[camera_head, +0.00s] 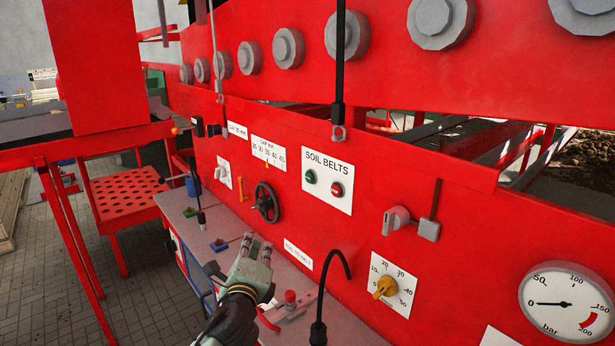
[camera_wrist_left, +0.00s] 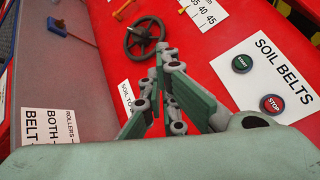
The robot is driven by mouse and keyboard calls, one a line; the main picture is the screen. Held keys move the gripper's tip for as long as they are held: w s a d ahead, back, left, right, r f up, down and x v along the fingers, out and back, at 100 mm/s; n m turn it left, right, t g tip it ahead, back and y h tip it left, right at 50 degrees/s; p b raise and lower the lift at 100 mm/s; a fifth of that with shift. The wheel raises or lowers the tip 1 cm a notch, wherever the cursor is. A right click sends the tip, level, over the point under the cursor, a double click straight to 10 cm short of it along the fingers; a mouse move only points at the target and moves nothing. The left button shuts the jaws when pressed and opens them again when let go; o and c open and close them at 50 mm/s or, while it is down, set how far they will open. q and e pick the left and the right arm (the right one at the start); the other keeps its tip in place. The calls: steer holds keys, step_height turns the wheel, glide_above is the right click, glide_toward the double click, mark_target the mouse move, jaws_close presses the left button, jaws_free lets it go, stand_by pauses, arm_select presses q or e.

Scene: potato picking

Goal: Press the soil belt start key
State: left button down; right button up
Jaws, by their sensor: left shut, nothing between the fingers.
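A white plate marked SOIL BELTS (camera_head: 327,180) is fixed to the red machine panel, right of my left gripper. It carries a green start key (camera_head: 310,176) on the left and a red stop key (camera_head: 336,189) on the right. In the left wrist view the green START key (camera_wrist_left: 242,64) and the red STOP key (camera_wrist_left: 272,104) show at the right. My left gripper (camera_head: 257,242) is shut and empty, below and left of the plate, apart from both keys. It also shows in the left wrist view (camera_wrist_left: 170,65). My right gripper is not in view.
A black handwheel (camera_head: 265,203) is on the panel above my left gripper. A yellow knob (camera_head: 384,287), a grey switch (camera_head: 396,219) and a pressure gauge (camera_head: 565,303) are to the right. A black curved hook (camera_head: 335,262) stands right of the gripper.

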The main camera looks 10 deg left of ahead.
mark_target(309, 177)
arm_select(q)
steer(key=w+r+m+t+h, duration=0.1)
steer(key=w+r+m+t, duration=0.2)
steer(key=r+m, duration=0.4)
step_height(309, 177, up, 7)
steer(key=shift+w+d+r+m+t+h, duration=0.1)
steer(key=shift+w+d+m+t+h, duration=0.25)
steer(key=shift+w, duration=0.5)
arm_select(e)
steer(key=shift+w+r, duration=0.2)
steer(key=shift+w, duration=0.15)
arm_select(q)
steer(key=shift+w+d, duration=0.1)
